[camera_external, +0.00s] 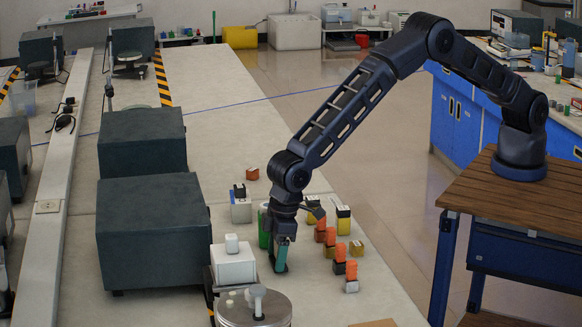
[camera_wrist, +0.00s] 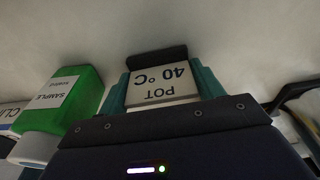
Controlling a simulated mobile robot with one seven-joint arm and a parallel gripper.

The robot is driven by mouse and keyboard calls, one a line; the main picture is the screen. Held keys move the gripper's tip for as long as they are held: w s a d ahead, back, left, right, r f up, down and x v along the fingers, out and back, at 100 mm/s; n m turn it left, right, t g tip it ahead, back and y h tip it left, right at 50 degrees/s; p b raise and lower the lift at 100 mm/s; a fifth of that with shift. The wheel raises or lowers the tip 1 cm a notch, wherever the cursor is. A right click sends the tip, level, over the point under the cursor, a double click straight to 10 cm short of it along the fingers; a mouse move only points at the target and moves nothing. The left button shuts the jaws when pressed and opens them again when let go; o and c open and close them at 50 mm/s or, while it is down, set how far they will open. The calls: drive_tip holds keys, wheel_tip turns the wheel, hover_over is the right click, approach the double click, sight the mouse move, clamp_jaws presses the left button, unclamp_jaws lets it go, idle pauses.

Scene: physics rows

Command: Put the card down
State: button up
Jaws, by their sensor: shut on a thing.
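The card (camera_wrist: 162,86) is a white plate with the printed words "POT 40 °C", upside down in the wrist view, with a dark strip along its far edge. My gripper (camera_wrist: 163,84) is shut on it, with a teal finger on each side. In the external view my gripper (camera_external: 280,262) points down, low over the pale bench top (camera_external: 215,95). Whether the card touches the bench cannot be told, and the card is not clearly visible there.
A green bottle labelled "SAMPLE" (camera_wrist: 68,98) stands close beside my gripper. A white box (camera_external: 233,266) and a round steel pot (camera_external: 235,312) are to the left and front. Several orange-topped blocks (camera_external: 351,270) stand to the right. Large dark boxes (camera_external: 150,235) fill the left.

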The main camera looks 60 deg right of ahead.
drive_tip(key=o, duration=1)
drive_tip(key=r, duration=0.4)
drive_tip(key=d+r, duration=0.1)
drive_tip(key=r, duration=0.3)
drive_tip(key=s+r, duration=0.1)
drive_tip(key=r, duration=0.3)
drive_tip(key=shift+s+d, duration=0.1)
drive_tip(key=shift+d, duration=0.05)
